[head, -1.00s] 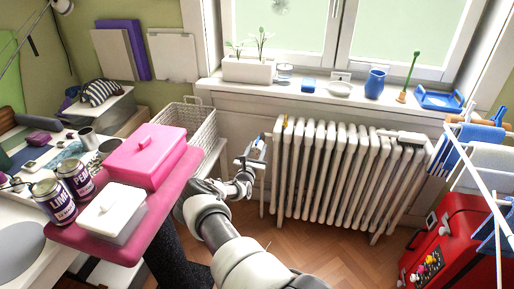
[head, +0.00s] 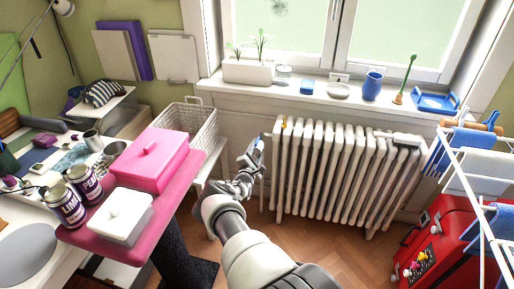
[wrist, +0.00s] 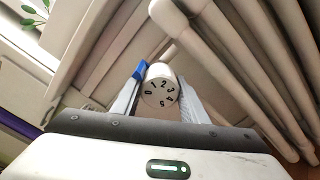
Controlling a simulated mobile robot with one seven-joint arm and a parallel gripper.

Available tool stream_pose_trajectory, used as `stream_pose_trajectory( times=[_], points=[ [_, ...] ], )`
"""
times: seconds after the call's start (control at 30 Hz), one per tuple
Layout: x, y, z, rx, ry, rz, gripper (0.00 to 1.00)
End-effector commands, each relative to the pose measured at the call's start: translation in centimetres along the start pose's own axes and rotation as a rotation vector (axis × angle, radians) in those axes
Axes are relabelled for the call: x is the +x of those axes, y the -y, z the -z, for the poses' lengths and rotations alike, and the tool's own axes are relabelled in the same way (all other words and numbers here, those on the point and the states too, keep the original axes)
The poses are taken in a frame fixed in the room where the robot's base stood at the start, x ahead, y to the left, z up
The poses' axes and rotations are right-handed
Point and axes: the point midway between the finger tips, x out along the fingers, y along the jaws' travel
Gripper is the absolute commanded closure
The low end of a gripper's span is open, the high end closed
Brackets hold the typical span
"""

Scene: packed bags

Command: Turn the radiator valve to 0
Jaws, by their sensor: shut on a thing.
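My gripper (head: 257,147) is at the left end of the white radiator (head: 335,170). Its two fingers are shut on the knob, one on each side, and the left one shows blue. In the head view the knob is hidden by my gripper. I cannot make out a pointer mark.
A wicker basket (head: 190,130) stands left of my arm. A pink box (head: 150,160) and a white lidded box (head: 121,214) sit on the pink-topped stand. A drying rack (head: 470,160) and red case (head: 437,245) are at the right. The floor below the radiator is clear.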

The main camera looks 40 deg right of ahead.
Motion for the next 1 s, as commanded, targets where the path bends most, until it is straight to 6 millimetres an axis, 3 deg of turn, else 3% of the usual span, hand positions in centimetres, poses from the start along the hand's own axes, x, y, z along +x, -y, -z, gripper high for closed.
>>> stream_pose_trajectory(
  times=[0.5, 1.0],
  points=[
    [-0.14, 0.04, 0.19, 0.432, -0.004, 0.003, 0.83],
    [-0.13, 0.11, 0.28, 0.598, -0.004, 0.003, 0.83]
  ],
)
